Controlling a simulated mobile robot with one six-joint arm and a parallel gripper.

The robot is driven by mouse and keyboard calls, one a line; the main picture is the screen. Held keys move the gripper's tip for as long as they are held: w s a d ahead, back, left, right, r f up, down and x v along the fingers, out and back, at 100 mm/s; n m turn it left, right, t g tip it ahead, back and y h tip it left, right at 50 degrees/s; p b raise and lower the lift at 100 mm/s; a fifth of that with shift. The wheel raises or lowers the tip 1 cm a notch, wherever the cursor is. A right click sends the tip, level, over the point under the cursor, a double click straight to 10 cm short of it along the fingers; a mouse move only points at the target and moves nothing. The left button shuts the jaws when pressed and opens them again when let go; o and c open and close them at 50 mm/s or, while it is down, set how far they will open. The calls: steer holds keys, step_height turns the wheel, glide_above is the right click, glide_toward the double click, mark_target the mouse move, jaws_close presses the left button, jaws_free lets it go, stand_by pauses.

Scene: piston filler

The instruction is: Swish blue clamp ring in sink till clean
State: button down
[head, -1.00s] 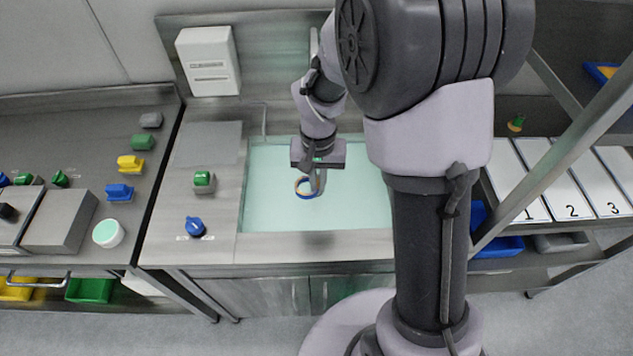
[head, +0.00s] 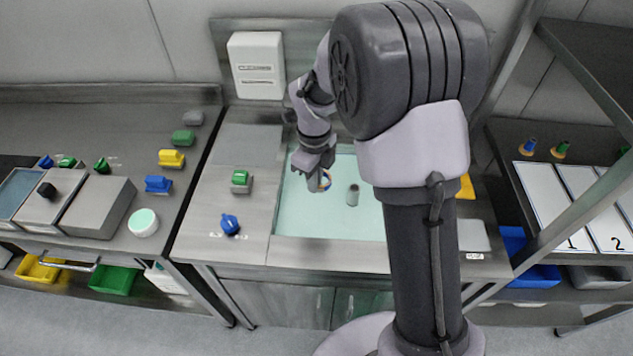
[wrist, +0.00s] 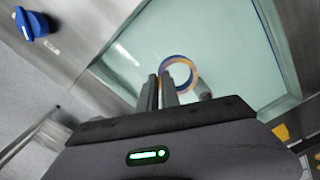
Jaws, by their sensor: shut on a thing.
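The clamp ring (wrist: 193,72) is blue with orange-yellow patches on it. My gripper (wrist: 164,84) is shut on one side of the ring, which sticks out past the fingertips. In the head view the ring (head: 326,181) is small and partly hidden by my gripper (head: 319,178). Both are over the left part of the sink (head: 300,220), which holds pale green-blue water or has a pale green-blue floor. I cannot tell whether the ring touches the water.
A grey upright cylinder (head: 352,196) stands in the sink, right of the ring. A blue knob-like part (head: 230,224) and a green one (head: 240,178) are on the counter left of the sink. A white dispenser (head: 256,65) hangs on the back wall.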

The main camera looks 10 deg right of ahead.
steer(key=shift+f+b, duration=4.25)
steer(key=shift+f, duration=2.3)
steer(key=shift+s+a, duration=0.2)
steer(key=shift+s, duration=0.4)
steer(key=shift+w+d, duration=0.2)
steer(key=shift+w, duration=0.4)
steer(key=shift+w+d, duration=0.2)
steer(key=shift+w, duration=0.35)
steer(key=shift+s, duration=0.15)
steer(key=shift+s+a, duration=0.2)
steer(key=shift+s, duration=0.3)
steer(key=shift+s+a, duration=0.2)
steer(key=shift+s, duration=0.3)
